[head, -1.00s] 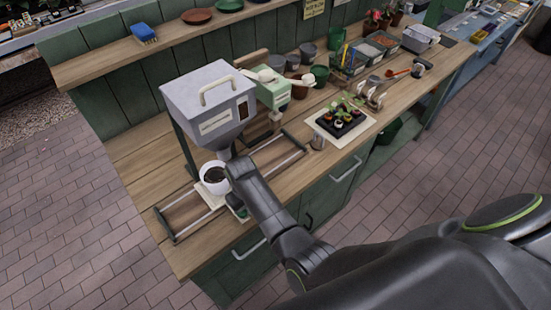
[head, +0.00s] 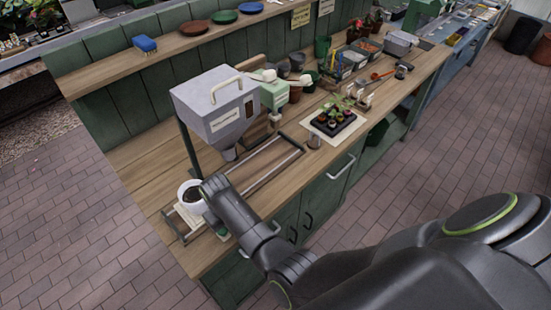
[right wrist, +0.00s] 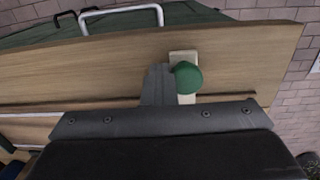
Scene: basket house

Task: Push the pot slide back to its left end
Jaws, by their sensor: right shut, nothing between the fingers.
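The pot stands left of the grey hopper's spout. In the right wrist view, the slide's green knob (right wrist: 187,78) stands on a pale block. My right gripper (right wrist: 158,85) is shut and empty, with its fingers right beside the knob, seemingly touching it. In the head view my arm hides the fingertips. My left gripper is not in view.
The grey hopper (head: 215,100) stands over the middle of the rails (head: 262,172). Pots and tools fill the bench's far side.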

